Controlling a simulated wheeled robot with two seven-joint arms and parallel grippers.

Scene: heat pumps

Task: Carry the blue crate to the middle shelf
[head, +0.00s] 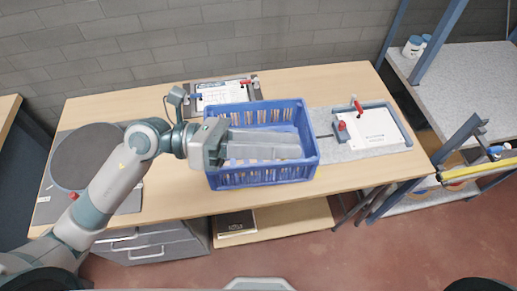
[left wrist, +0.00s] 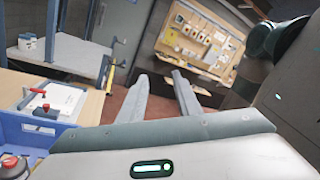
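The blue crate (head: 262,175) stands on the wooden table in the head view, with slotted sides. Its near corner also shows at the left of the left wrist view (left wrist: 40,134). My left gripper (head: 296,146) reaches across the crate opening from the left, fingers pointing right, and hides part of the inside. In the left wrist view its two fingers (left wrist: 162,82) are apart with nothing between them. The crate is not gripped. A shelf rack (head: 468,85) stands at the right with several levels; I cannot tell which is the middle shelf. My right gripper is not in view.
On the table (head: 185,215) are a round grey plate (head: 87,155) at left, a clamp board (head: 222,92) behind the crate and another clamp board (head: 372,130) to its right. White bottles (head: 413,46) stand on the rack. Red floor (head: 400,240) is clear in front of it.

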